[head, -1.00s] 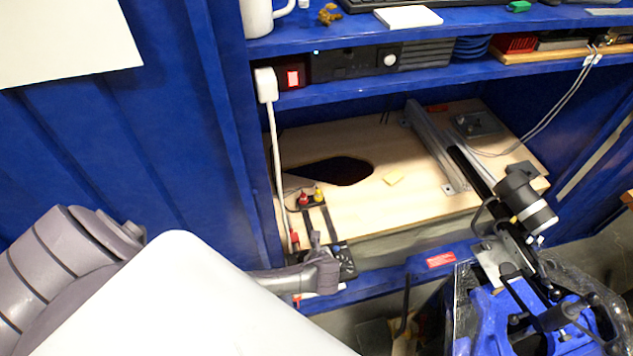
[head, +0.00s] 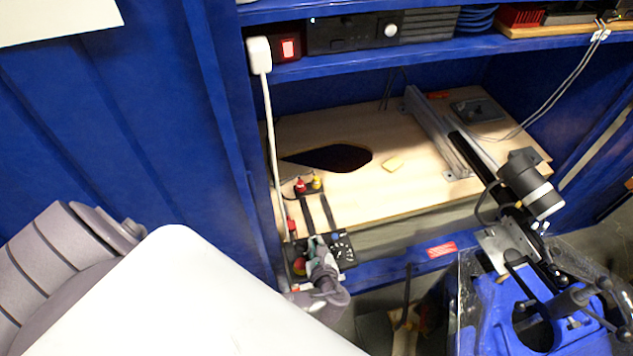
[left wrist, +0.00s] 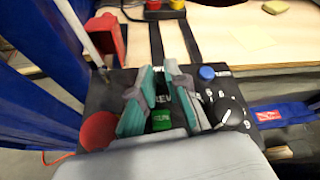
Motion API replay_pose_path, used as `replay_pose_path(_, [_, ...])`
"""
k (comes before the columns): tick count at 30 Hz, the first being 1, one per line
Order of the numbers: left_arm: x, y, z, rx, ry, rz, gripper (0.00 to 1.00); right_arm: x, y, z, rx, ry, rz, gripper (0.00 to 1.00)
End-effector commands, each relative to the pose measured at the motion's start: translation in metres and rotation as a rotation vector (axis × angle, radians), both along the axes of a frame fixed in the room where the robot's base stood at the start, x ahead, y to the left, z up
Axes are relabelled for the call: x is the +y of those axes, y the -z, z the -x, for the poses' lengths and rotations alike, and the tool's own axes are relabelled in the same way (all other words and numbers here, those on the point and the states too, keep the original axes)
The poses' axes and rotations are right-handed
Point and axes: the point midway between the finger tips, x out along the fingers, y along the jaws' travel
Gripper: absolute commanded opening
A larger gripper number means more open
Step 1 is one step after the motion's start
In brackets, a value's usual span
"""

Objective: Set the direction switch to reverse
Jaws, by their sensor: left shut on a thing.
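The black control box (head: 347,250) sits at the front left edge of the wooden board; it also shows in the left wrist view (left wrist: 100,95). My left gripper (head: 318,245) reaches down onto it from the front. In the left wrist view its teal-padded fingers (left wrist: 160,95) stand on either side of a small part on the box face, taken as the direction switch. White lettering reading about "REV" and a green piece (left wrist: 161,120) show between the fingers. The fingers hide most of the switch, so its setting cannot be read. My right gripper is in neither view.
On the box are a red round button (left wrist: 99,130), a blue knob (left wrist: 207,73) and a black dial (left wrist: 228,112). A red block (left wrist: 107,38) stands behind its left end. A black motor (head: 530,180) on a rail and a blue cabinet post (head: 235,150) flank the area.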

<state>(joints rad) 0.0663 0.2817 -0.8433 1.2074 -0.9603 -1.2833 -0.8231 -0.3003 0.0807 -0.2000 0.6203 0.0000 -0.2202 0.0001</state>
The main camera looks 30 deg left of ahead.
Motion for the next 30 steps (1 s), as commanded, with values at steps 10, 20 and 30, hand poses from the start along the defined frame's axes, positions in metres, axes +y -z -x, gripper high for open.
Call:
replay_pose_path(10, [0.0, 0.001, 0.0, 0.002, 0.001, 0.001, 0.33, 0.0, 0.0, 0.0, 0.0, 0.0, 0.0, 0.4])
replay_pose_path(20, [0.0, 0.0, 0.001, 0.001, 0.001, 0.0, 0.4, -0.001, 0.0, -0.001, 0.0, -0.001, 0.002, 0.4])
replay_pose_path(30, [-0.032, -0.019, 0.034, 0.003, 0.002, 0.007, 0.4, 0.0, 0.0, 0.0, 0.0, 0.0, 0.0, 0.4])
